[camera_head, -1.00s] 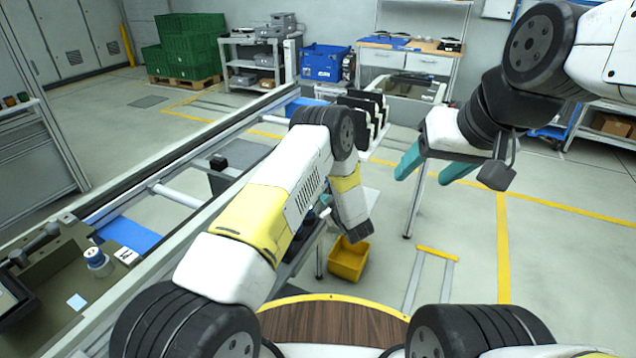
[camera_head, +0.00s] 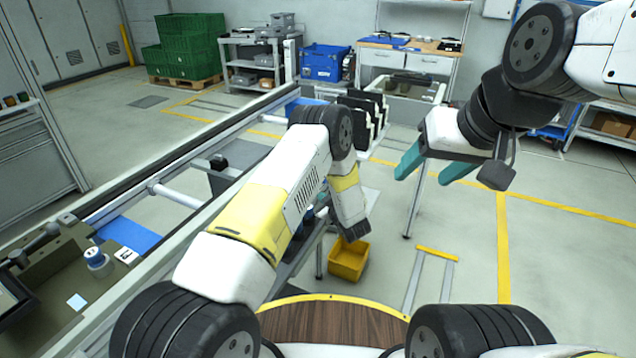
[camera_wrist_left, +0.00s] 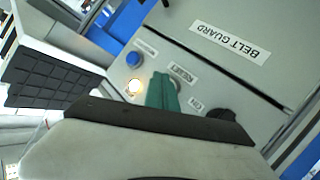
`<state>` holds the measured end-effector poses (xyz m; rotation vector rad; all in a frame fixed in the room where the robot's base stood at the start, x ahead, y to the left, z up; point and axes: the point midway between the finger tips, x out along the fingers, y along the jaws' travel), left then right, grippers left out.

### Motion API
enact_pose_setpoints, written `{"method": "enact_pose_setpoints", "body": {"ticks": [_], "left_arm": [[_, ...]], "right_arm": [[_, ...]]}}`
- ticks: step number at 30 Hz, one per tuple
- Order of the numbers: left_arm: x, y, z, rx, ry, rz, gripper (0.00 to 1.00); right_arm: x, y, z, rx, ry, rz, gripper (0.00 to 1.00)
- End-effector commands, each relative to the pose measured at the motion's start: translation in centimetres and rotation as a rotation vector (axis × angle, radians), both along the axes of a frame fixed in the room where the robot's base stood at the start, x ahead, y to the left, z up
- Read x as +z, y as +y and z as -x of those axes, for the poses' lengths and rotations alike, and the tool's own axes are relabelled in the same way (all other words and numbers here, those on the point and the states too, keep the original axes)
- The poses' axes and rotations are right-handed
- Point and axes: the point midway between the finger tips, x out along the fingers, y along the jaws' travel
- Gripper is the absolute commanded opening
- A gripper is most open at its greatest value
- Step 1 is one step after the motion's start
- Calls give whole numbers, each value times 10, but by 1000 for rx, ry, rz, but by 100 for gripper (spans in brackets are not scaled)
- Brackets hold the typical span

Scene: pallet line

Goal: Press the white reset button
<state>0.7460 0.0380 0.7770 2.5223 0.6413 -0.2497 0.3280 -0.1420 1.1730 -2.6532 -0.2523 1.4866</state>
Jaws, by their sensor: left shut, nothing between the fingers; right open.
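In the left wrist view a grey control panel (camera_wrist_left: 185,35) carries a round, lit, whitish-yellow button (camera_wrist_left: 134,86) and a blue button (camera_wrist_left: 134,59). My right gripper (camera_head: 422,175) is open and empty, raised at the right.
A black knob (camera_wrist_left: 222,115) sits on the panel right of my left fingers, and a "BELT GUARD" label (camera_wrist_left: 230,40) is above. A yellow bin (camera_head: 348,260) stands on the floor below. A conveyor rail (camera_head: 165,170) runs along the left. Open floor lies at the right.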

Motion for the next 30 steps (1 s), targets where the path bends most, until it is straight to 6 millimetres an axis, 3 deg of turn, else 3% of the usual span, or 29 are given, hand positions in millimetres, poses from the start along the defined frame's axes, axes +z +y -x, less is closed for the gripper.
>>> {"method": "enact_pose_setpoints", "body": {"ticks": [30], "left_arm": [[0,8,-3,1,1,0,0]], "right_arm": [[0,0,0,0,0,0,60]]}}
